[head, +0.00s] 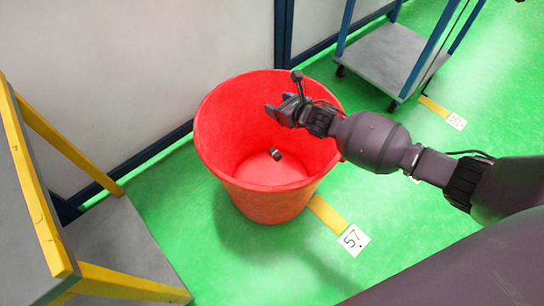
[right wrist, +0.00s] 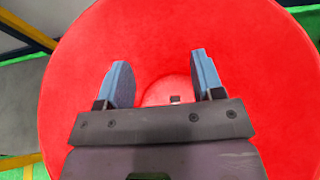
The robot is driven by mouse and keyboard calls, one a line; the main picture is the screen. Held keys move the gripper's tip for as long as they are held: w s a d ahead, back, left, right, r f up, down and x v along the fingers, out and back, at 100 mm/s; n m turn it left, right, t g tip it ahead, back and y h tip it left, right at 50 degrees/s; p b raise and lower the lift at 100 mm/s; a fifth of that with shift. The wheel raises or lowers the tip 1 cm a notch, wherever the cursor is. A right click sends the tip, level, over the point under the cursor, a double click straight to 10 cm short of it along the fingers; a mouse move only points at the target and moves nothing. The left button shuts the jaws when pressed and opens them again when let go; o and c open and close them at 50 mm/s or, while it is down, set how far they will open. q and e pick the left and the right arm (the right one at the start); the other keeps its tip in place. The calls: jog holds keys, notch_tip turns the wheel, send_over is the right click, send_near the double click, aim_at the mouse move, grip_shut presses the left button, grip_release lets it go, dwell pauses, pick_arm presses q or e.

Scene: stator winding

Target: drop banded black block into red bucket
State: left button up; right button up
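The red bucket (head: 230,165) stands on the green floor in the head view, and its red inside wall (right wrist: 75,70) fills most of the right wrist view. The small dark block with a light band (head: 276,154) is inside the bucket, low down at or near its bottom. It also shows small between the fingers in the right wrist view (right wrist: 175,99). My right gripper (head: 278,108) is over the bucket's opening, above the block. Its two fingers (right wrist: 158,80) are spread apart with nothing between them. My left gripper is in neither view.
A grey cart with blue posts (head: 385,55) stands at the back right. A grey and yellow frame or table (head: 95,240) is at the left. A white wall is behind the bucket. A floor tag marked 57 (head: 354,240) lies in front on open green floor.

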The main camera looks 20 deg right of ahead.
pick_arm(q)
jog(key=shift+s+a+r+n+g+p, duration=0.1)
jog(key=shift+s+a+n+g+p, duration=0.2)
jog(key=shift+p, duration=0.65)
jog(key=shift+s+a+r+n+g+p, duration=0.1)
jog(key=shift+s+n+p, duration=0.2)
jog(key=shift+p, duration=0.65)
pick_arm(e)
jog(key=v, duration=1.1)
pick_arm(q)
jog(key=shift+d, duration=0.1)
pick_arm(e)
jog(key=shift+w, duration=0.1)
